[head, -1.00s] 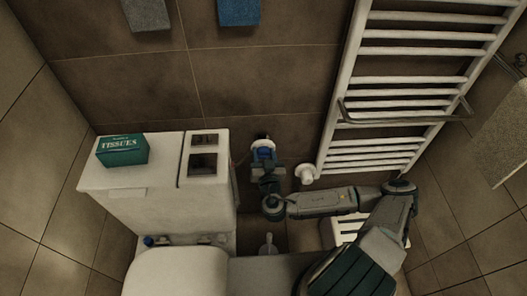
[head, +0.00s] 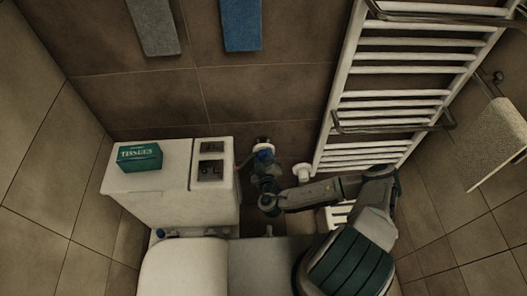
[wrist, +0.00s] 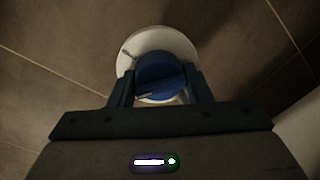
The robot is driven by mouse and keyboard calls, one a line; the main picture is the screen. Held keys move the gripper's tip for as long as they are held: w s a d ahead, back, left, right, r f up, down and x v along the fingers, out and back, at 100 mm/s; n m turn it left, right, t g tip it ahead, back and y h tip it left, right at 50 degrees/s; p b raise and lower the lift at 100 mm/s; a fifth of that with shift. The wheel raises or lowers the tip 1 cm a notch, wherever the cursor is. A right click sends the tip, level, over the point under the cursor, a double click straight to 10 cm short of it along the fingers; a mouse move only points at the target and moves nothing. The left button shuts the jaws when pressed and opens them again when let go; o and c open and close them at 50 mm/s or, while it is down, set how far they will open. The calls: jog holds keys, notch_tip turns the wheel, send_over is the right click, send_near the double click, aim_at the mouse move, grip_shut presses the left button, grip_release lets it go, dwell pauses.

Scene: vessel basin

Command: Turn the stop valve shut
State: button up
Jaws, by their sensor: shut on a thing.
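The stop valve has a blue round knob (wrist: 160,70) in front of a white round plate (wrist: 158,40) on the brown tiled wall. In the wrist view my gripper (wrist: 161,88) has one finger on each side of the blue knob and is shut on it. A thin grey pin or lever lies across the knob's lower part. In the head view the valve (head: 263,146) is at the wall right of the cistern, and my gripper (head: 265,160) hides most of it.
The cistern (head: 160,200) with a green tissue box (head: 139,156) stands close left of the valve. The towel radiator (head: 385,97) and its white fitting (head: 302,172) are to the right. A beige towel (head: 497,143) hangs far right.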

jog(key=n+p, duration=0.1)
jog(key=n, duration=0.2)
jog(key=shift+p, duration=0.3)
jog(key=shift+n+h+p, duration=0.5)
jog(key=shift+n+p, duration=0.1)
jog(key=shift+n, duration=1.2)
jog(key=shift+f, duration=0.1)
jog(key=o, duration=0.9)
jog(key=shift+a, duration=0.1)
